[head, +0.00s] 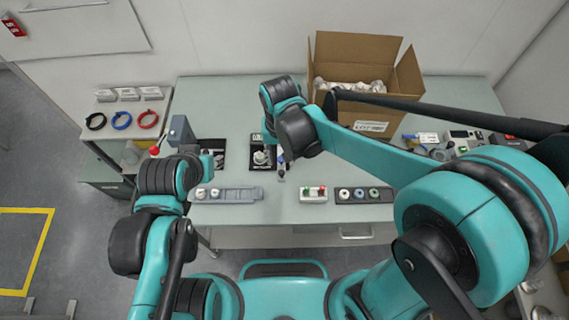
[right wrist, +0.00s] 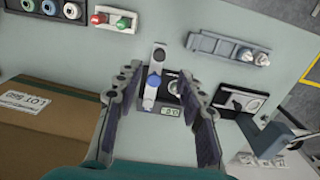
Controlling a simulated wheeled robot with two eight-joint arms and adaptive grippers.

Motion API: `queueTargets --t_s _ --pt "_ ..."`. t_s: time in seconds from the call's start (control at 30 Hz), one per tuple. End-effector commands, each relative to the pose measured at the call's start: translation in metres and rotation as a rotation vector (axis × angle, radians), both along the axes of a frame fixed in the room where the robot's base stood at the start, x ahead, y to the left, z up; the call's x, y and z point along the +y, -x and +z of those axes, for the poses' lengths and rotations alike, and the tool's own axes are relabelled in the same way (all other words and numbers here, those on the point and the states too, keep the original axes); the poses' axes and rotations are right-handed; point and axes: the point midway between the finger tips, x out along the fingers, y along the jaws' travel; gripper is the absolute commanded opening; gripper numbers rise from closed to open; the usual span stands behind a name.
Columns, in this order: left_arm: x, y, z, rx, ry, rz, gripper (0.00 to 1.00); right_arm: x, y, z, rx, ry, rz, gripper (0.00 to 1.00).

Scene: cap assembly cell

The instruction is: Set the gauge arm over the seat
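The gauge (head: 263,152) stands in the middle of the table on a dark base. In the right wrist view its round seat (right wrist: 173,87) and a small display (right wrist: 169,111) show. The pale gauge arm (right wrist: 149,101) with a blue knob (right wrist: 153,80) lies beside the seat, not over it. My right gripper (right wrist: 158,77) is open, with its fingers apart on either side of the gauge arm; I see no contact. My left gripper's fingers are not clear in the head view; the left wrist (head: 160,176) is at the left front of the table.
An open cardboard box (head: 371,126) stands at the back right. A grey holder (head: 235,194) and a dark tray with round parts (head: 364,195) lie along the front, with a red-and-green button box (head: 313,194) between them. A lever press (head: 181,131) stands left.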

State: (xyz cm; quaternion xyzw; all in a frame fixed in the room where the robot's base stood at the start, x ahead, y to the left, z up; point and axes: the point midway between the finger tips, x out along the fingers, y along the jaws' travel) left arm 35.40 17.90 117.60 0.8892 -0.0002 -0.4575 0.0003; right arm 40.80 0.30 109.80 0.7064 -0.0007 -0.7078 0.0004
Motion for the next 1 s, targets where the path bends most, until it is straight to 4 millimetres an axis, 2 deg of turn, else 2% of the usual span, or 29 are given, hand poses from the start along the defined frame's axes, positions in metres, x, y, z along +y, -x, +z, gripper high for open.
queueTargets --t_s 0.2,0.4,0.57,0.8,0.83,0.97,1.0 --pt "0.0 0.0 -0.011 0.0 0.0 0.0 0.31 0.0 0.0 -0.037 0.0 0.0 0.0 0.39" --pt "0.0 0.0 -0.017 0.0 0.0 0.0 0.31 0.0 0.0 -0.065 -0.001 -0.001 0.0 0.39" --pt "0.0 0.0 -0.018 0.0 0.0 0.0 0.31 -0.001 0.0 -0.074 -0.002 -0.001 0.0 0.39" --pt "0.0 0.0 -0.018 0.0 0.0 0.0 0.31 -0.001 0.0 -0.074 -0.002 -0.001 0.0 0.39" --pt "0.0 0.0 -0.018 0.0 0.0 0.0 0.31 -0.001 0.0 -0.074 -0.002 -0.001 0.0 0.34" --pt "0.0 0.0 -0.018 0.0 0.0 0.0 0.31 -0.001 0.0 -0.074 -0.002 -0.001 0.0 0.0" --pt "0.0 0.0 -0.018 0.0 0.0 0.0 0.31 -0.001 0.0 -0.074 -0.002 -0.001 0.0 0.0"
